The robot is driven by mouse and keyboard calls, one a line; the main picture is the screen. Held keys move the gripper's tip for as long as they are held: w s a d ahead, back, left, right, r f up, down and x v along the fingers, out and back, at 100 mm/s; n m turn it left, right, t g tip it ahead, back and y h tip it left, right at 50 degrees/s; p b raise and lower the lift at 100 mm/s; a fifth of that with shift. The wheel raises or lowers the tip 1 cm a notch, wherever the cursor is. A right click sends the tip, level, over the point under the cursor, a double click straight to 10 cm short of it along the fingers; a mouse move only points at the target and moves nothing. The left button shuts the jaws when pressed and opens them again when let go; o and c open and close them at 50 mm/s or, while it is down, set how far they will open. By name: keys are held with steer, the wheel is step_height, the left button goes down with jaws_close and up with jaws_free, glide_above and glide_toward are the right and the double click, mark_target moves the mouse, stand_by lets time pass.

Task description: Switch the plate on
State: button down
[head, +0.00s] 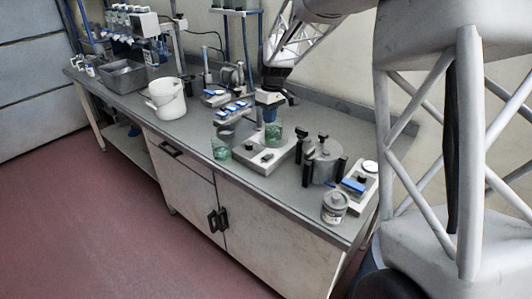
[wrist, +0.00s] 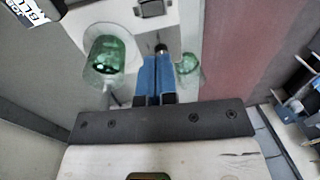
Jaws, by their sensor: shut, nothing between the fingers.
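The plate (head: 246,158) is a low white unit on the bench, with dark controls on its front. A glass with green contents (head: 274,134) stands on its back part. My gripper (head: 269,116) is over the plate, its blue fingers pointing down behind or beside that glass. In the wrist view the gripper (wrist: 155,62) is shut and empty. The plate's white top (wrist: 120,14) shows beyond the fingers, with the glass (wrist: 108,50) to their left. A dark knob (wrist: 161,48) is just beyond the fingertips; I cannot tell whether they touch. A dark control (wrist: 150,8) is at the top.
Another green glass (head: 221,149) stands left of the plate and shows in the wrist view (wrist: 187,65). A metal pot (head: 321,165), a jar (head: 335,207) and a scale-like unit (head: 366,177) stand right. A white bucket (head: 167,99) and grey basin (head: 123,77) are left.

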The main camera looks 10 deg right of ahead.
mark_target(268, 157)
steer(key=f, duration=0.4)
steer(key=s+f, duration=0.1)
steer(key=f, duration=0.4)
steer(key=a+f, duration=0.1)
steer(key=f, duration=0.4)
steer(key=shift+s+a, duration=0.1)
steer(key=shift+s, duration=0.05)
stand_by(0.4)
steer(key=shift+f, duration=0.15)
stand_by(0.4)
steer(key=shift+w+d+r, duration=0.2)
steer(key=shift+w+d, duration=0.3)
steer(key=shift+r, duration=0.2)
